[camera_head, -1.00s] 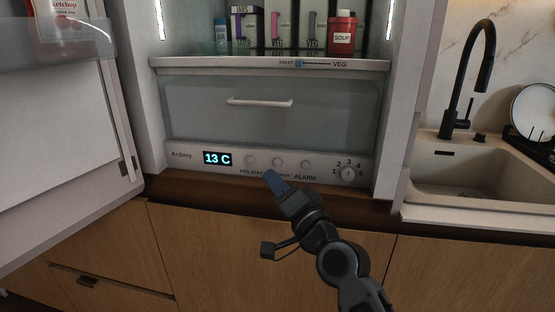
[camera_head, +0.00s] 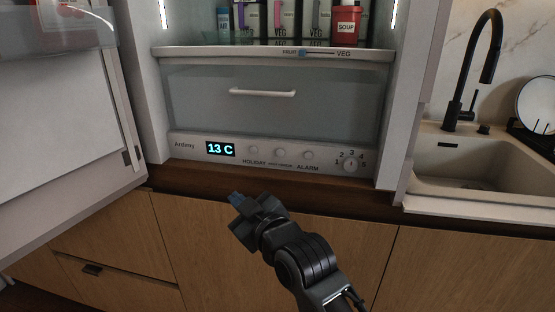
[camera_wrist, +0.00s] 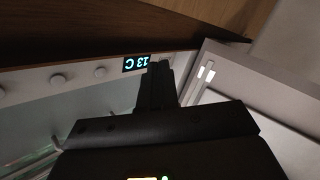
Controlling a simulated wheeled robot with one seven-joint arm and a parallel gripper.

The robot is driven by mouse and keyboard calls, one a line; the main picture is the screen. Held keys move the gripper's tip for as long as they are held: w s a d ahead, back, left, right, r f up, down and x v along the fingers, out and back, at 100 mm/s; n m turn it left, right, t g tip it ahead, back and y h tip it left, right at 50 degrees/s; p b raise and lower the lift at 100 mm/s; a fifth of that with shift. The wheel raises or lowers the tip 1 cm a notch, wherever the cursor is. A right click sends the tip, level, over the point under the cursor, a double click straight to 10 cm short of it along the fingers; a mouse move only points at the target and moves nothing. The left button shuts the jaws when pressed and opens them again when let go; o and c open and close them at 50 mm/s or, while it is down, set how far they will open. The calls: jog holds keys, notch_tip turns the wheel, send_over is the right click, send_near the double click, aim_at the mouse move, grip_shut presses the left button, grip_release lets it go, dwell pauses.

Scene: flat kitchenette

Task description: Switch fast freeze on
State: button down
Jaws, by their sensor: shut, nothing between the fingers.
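The fridge control panel (camera_head: 190,146) runs along the bottom of the open fridge. It has a lit display (camera_head: 220,149) reading 13 C, three round buttons and a numbered dial (camera_head: 350,165). The left button (camera_head: 254,150) is above the HOLIDAY label, and the right button (camera_head: 308,155) is above ALARM. The middle button (camera_head: 280,152) has a small label too blurred to read. My gripper (camera_head: 237,198) is shut and empty, below and in front of the panel, apart from it. In the wrist view the panel appears upside down, with the display (camera_wrist: 136,63) beside my fingers (camera_wrist: 160,75).
The open fridge door (camera_head: 60,120) stands at the left. A clear drawer with a white handle (camera_head: 262,93) is above the panel. Wooden cabinet fronts (camera_head: 220,260) lie below, and a sink (camera_head: 470,170) with a black tap (camera_head: 475,75) is at the right.

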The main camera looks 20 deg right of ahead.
aim_at(280, 153)
jog(key=s+d+r+n+g+h, duration=0.1)
jog(key=s+r+n+h, duration=0.1)
jog(key=n+h, duration=0.5)
jog(key=s+d+r+n+h, duration=0.1)
jog(key=s+r+n+h, duration=0.2)
jog(key=n, duration=1.1)
jog(key=s+h, duration=0.2)
jog(key=h, duration=0.1)
jog(key=shift+r+g+h, duration=0.35)
jog(key=shift+g+h, duration=0.05)
jog(key=shift+d, duration=0.1)
jog(key=x, duration=1.4)
jog(key=shift+f, duration=0.1)
